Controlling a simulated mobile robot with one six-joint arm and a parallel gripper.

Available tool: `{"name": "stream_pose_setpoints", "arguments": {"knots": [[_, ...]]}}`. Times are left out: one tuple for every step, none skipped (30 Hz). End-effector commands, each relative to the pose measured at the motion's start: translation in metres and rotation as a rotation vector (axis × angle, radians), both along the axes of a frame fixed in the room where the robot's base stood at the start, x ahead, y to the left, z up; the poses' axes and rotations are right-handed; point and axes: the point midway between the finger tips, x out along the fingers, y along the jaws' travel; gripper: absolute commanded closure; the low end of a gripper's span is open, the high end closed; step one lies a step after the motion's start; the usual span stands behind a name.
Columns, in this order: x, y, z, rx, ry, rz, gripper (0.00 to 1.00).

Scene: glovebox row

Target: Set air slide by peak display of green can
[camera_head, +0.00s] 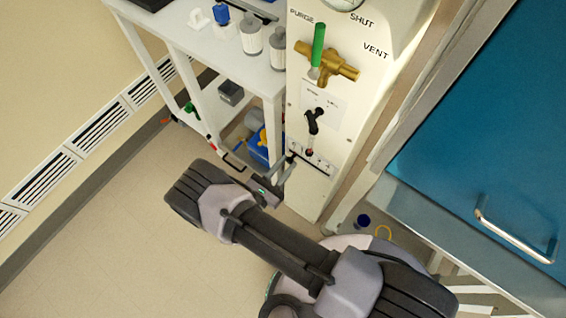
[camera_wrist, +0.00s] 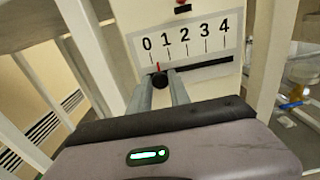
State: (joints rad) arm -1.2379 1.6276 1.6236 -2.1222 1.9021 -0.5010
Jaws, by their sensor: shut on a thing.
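The air slide has a white scale plate marked 0 to 4 (camera_wrist: 205,44) and a dark slot (camera_wrist: 214,68) below it. Its black knob (camera_wrist: 160,80) sits at the left end of the slot, with a red pointer (camera_wrist: 157,67) near the 0 end, seemingly between 0 and 1. My gripper (camera_wrist: 161,79) is shut on the knob, a finger on each side. In the head view my gripper (camera_head: 288,163) reaches the low front of the white cabinet (camera_head: 335,200). I make out no green can or its peak display in either view.
Above the slide are a black lever (camera_head: 313,121) and a brass valve (camera_head: 335,66) with a green handle (camera_head: 318,44). A white bench (camera_head: 190,52) with several containers stands left. A blue door (camera_head: 485,130) is at right. Floor at lower left is clear.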

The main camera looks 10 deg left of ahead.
Motion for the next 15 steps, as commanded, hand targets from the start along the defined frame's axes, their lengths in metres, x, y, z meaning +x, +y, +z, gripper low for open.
{"name": "stream_pose_setpoints", "arguments": {"knots": [[-0.003,-0.007,0.0,-0.005,0.003,0.001,1.0],[-0.005,-0.011,0.0,-0.005,0.003,0.001,1.0],[-0.007,-0.016,0.001,-0.005,0.003,0.001,1.0],[-0.008,-0.018,0.001,-0.004,0.003,0.001,1.0],[-0.008,-0.02,0.0,-0.002,0.002,0.002,1.0],[-0.008,-0.02,0.0,-0.001,0.002,0.001,1.0],[-0.008,-0.02,0.0,-0.001,0.001,0.001,1.0],[-0.008,-0.02,0.0,-0.001,0.001,0.001,1.0],[-0.008,-0.02,0.0,-0.001,0.001,0.001,1.0],[-0.008,-0.02,0.0,-0.001,0.001,0.001,1.0],[-0.008,-0.02,0.0,-0.001,0.001,0.001,1.0],[-0.008,-0.019,0.0,-0.001,0.001,0.001,0.75],[-0.008,-0.019,0.0,-0.001,0.001,0.001,0.69],[-0.008,-0.019,0.0,-0.001,0.001,0.001,0.63],[-0.008,-0.019,0.0,-0.001,0.001,0.001,0.55]]}}
